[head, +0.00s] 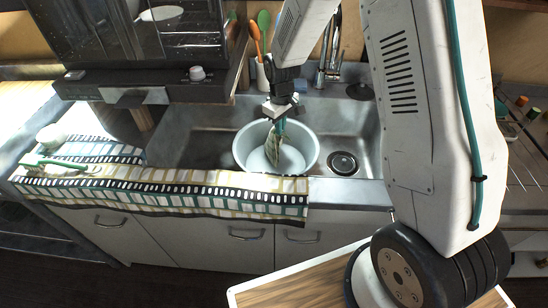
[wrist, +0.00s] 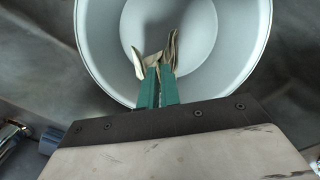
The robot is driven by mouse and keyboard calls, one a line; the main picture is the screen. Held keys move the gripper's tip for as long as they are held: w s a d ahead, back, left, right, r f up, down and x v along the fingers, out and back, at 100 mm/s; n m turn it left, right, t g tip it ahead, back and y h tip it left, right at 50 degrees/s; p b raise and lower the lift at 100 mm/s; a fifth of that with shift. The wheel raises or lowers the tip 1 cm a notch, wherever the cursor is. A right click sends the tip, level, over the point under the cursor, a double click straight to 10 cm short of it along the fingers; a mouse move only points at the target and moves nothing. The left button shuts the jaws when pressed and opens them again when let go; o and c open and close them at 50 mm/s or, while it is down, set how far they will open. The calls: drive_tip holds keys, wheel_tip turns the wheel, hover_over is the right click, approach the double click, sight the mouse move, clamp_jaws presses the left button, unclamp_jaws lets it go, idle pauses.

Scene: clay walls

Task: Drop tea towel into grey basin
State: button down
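The grey basin (head: 309,148) is a round, pale bowl standing in the sink. It also fills the upper part of the wrist view (wrist: 235,75). My gripper (head: 275,128) points down over the basin. In the wrist view its green fingers (wrist: 157,75) are close together, with folds of cloth between and beyond their tips. The tea towel (head: 285,156) hangs from the fingers inside the basin's outline, with a patterned part showing in the head view. Its folds show in the wrist view (wrist: 172,48). I cannot tell whether its lower end touches the basin floor.
A long patterned cloth (head: 190,192) lies along the counter's front edge. The sink (head: 200,137) surrounds the basin, with a drain (head: 343,162) to its right. A utensil holder (head: 263,77) and the tap (head: 330,62) stand behind. A wooden board (head: 300,285) is at the front right.

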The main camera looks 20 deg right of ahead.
wheel_tip(320, 180, down, 6)
drive_tip(key=shift+f, duration=0.15)
idle(0.4)
drive_tip(key=shift+c, duration=1.4)
unclamp_jaws()
drive_tip(key=shift+r, duration=2.75)
wheel_tip(320, 180, up, 8)
